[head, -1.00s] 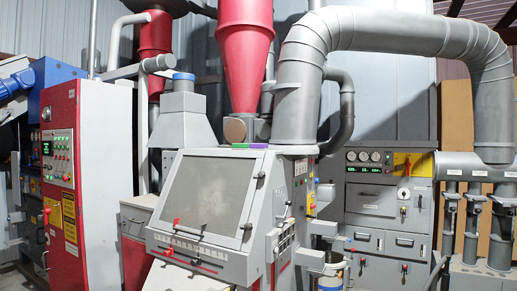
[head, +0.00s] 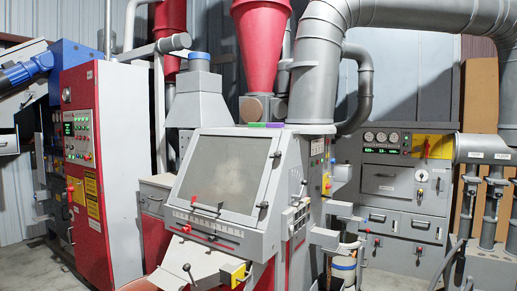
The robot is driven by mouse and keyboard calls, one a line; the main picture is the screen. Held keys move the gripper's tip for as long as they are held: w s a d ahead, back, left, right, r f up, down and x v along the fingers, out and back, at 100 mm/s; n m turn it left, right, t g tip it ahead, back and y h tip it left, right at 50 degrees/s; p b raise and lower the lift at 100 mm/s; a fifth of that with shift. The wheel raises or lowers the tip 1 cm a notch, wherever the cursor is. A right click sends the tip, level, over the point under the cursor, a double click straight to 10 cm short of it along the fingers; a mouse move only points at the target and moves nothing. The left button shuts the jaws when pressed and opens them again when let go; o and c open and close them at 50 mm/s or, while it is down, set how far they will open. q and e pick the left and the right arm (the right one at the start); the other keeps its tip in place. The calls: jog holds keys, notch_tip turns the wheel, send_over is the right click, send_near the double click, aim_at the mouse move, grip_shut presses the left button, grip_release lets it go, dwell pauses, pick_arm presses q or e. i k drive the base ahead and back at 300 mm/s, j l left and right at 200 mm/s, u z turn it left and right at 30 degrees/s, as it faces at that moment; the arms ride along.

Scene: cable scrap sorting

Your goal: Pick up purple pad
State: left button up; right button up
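The purple pad (head: 275,125) is a small thin strip on the top edge of the grey sorting machine (head: 256,210). It lies just right of a similar green pad (head: 256,125), below the red cone (head: 259,45). Neither of my grippers is in view.
A red and white control cabinet (head: 88,165) stands at the left. A grey panel with gauges (head: 385,175) is at the right. A large grey pipe (head: 400,13) runs overhead. The machine's sloped window and levers face me. Bare floor shows at the lower left.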

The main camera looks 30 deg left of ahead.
aim_at(279, 126)
jog(key=i+u, duration=0.25)
jog(key=u, duration=0.15)
jog(key=i+l+u, duration=0.15)
jog(key=u, duration=0.25)
jog(key=i+l+u, duration=0.25)
jog(key=i+l, duration=0.45)
jog(key=i+l+u, duration=0.2)
jog(key=i+l, duration=0.55)
jog(key=l, duration=0.05)
